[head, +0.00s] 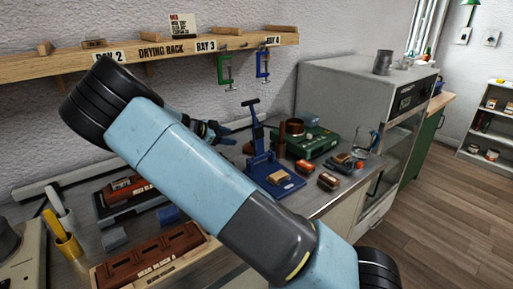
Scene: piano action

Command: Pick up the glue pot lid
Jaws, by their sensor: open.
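My gripper (217,131) shows as dark fingers just past my blue arm, above the bench and below the shelf. It is open, and I see nothing between its fingers. A copper-brown round pot (294,127) stands on a green box (312,143) at the back of the bench, to the right of my gripper and apart from it. It may be the glue pot. I cannot make out a separate lid; it may be on the pot, too small to tell, or hidden behind my arm.
A blue press (273,181) stands between my gripper and the bench's front edge. Small brown blocks (327,182) lie to its right. A drying rack shelf (150,58) with hanging clamps (225,72) runs above. A grey oven (340,95) stands at the right.

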